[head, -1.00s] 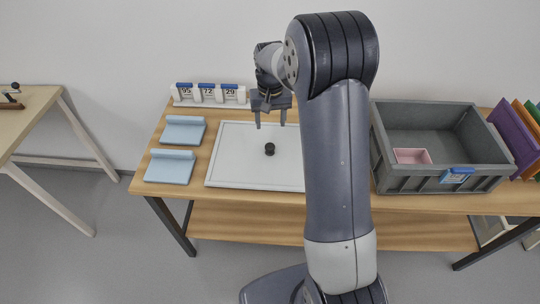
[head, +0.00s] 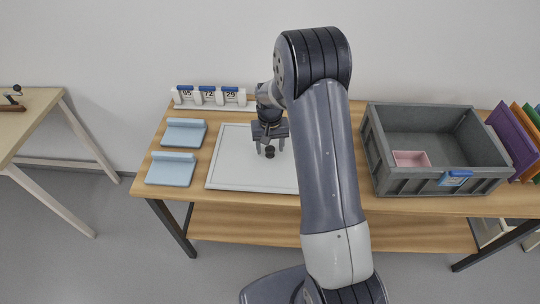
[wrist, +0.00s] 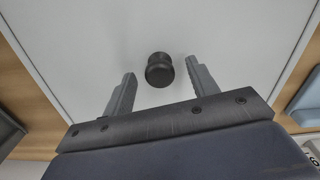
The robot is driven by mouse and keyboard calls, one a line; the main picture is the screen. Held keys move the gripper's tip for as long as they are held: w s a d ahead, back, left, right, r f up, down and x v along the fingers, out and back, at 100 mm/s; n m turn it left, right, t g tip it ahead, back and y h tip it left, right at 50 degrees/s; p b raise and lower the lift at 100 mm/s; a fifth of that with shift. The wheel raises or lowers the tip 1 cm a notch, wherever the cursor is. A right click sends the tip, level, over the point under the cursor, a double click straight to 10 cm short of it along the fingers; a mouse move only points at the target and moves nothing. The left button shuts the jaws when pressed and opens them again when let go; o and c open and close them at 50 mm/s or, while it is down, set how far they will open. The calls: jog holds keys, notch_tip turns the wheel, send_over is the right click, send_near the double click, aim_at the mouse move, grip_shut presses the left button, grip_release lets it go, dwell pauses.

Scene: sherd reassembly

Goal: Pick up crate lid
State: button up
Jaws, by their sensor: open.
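The crate lid (head: 232,170) is a flat white panel with a thin dark edge line, lying on the wooden table. It has a round black knob (head: 270,154) near its middle. My gripper (head: 270,150) is open just above the lid, over the knob. In the wrist view, the knob (wrist: 159,70) shows between and slightly beyond the two open fingers of my gripper (wrist: 160,75), with a gap on both sides. The lid (wrist: 240,40) fills most of that view. My arm hides the lid's right part in the head view.
A grey crate (head: 440,185) with a pink tray (head: 411,159) inside stands to the right. Two light blue holders (head: 171,170) lie left of the lid. A white rack with number cards (head: 210,97) stands behind. Purple, orange and green panels (head: 513,137) stand at far right.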

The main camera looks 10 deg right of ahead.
jog(key=shift+c, duration=0.6)
grip_shut()
